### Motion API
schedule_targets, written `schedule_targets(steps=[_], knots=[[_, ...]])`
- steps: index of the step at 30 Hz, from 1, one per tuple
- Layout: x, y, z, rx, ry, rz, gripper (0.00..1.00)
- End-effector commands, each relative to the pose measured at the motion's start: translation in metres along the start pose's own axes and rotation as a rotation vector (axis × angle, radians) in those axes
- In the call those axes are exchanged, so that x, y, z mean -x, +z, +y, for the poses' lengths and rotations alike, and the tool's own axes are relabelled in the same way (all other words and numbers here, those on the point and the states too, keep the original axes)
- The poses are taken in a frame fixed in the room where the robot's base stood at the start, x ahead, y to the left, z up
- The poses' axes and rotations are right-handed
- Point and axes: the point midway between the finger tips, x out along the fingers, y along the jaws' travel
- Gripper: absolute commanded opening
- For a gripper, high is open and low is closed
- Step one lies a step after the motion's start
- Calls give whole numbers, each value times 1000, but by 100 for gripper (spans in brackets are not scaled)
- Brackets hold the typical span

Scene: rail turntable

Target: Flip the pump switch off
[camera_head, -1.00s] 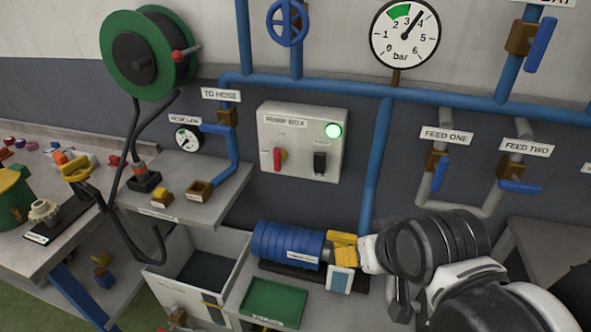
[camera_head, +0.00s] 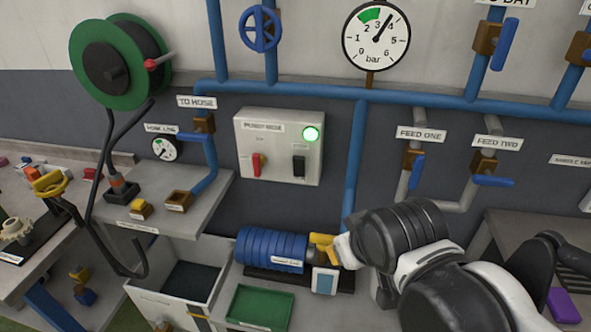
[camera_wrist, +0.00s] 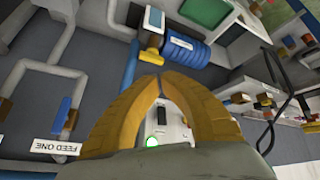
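The pale control box (camera_head: 243,140) is on the dark wall in the head view. The gripper is apart from the box. In the head view my wrist is below and right of it.
A blue ribbed motor (camera_head: 268,245) and green tray (camera_head: 262,308) are below the box. A vertical blue pipe (camera_head: 354,160) runs just right of it. Feed valves (camera_head: 412,165) are further right, and a grey shelf (camera_head: 218,187) stands at left.

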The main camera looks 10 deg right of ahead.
Motion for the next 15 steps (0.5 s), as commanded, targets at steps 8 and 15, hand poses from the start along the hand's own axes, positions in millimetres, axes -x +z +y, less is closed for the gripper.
schedule_targets(steps=[8,15], knots=[[-37,-60,12,773,170,-37,0],[-74,-111,3,1495,352,-130,0]])
